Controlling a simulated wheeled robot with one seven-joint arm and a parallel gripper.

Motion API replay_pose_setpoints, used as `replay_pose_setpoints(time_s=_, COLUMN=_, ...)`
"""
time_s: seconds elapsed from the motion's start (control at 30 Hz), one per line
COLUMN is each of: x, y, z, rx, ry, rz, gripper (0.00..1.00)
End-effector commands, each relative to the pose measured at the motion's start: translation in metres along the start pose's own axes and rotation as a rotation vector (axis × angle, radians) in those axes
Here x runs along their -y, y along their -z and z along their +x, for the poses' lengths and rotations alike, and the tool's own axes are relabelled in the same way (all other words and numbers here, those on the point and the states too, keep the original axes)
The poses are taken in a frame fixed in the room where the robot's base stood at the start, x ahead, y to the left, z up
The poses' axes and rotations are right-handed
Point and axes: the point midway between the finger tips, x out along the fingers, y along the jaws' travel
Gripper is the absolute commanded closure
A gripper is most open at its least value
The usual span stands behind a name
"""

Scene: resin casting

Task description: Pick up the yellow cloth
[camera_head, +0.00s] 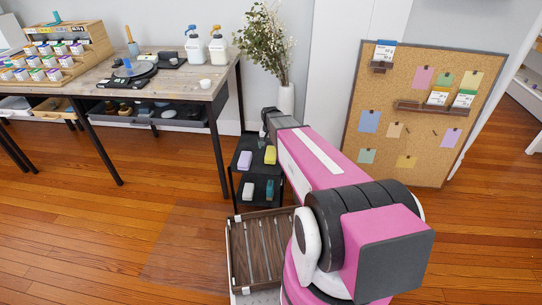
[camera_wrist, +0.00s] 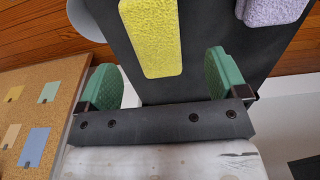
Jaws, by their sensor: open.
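The yellow cloth (camera_head: 270,155) is a folded, block-like piece lying on the upper tier of the small black cart (camera_head: 244,204). In the wrist view the yellow cloth (camera_wrist: 151,36) has a rough, textured surface and lies on the dark shelf. My gripper (camera_wrist: 166,80) is open, with its green pads spread wide. The lower end of the cloth shows between the pads in the picture, and neither pad appears to touch it. How high the pads are above the shelf is hard to tell. In the head view my fingers are not clearly visible.
A lilac block (camera_head: 244,160) lies left of the yellow cloth on the same tier. A white piece (camera_head: 248,190) and a teal piece (camera_head: 269,189) are lower down. A vase (camera_head: 286,99) stands behind the cart, a workbench (camera_head: 180,84) left, a corkboard (camera_head: 420,115) right.

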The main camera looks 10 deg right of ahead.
Motion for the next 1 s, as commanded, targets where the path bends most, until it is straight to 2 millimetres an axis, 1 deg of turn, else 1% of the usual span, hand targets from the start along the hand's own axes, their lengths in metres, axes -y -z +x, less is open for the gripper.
replay_pose_setpoints(time_s=0.17, x=-0.002, y=0.002, z=0.014, rx=0.001, ry=0.000, rz=0.000, gripper=0.08)
replay_pose_setpoints(time_s=0.4, x=-0.004, y=0.004, z=0.047, rx=0.002, ry=0.000, rz=0.000, gripper=0.08)
replay_pose_setpoints(time_s=0.5, x=-0.004, y=0.004, z=0.052, rx=0.000, ry=0.000, rz=0.000, gripper=0.08)
replay_pose_setpoints(time_s=0.67, x=-0.004, y=0.003, z=0.052, rx=0.000, ry=0.000, rz=0.000, gripper=0.08)
replay_pose_setpoints(time_s=0.7, x=-0.004, y=0.003, z=0.052, rx=0.000, ry=0.000, rz=0.000, gripper=0.12)
replay_pose_setpoints(time_s=0.77, x=-0.004, y=0.003, z=0.052, rx=0.000, ry=0.000, rz=0.000, gripper=0.31)
replay_pose_setpoints(time_s=0.8, x=-0.004, y=0.003, z=0.052, rx=0.000, ry=0.000, rz=0.000, gripper=0.44)
replay_pose_setpoints(time_s=0.87, x=-0.004, y=0.003, z=0.052, rx=0.000, ry=0.000, rz=0.000, gripper=0.62)
replay_pose_setpoints(time_s=1.0, x=-0.004, y=0.003, z=0.052, rx=0.000, ry=0.000, rz=0.000, gripper=0.62)
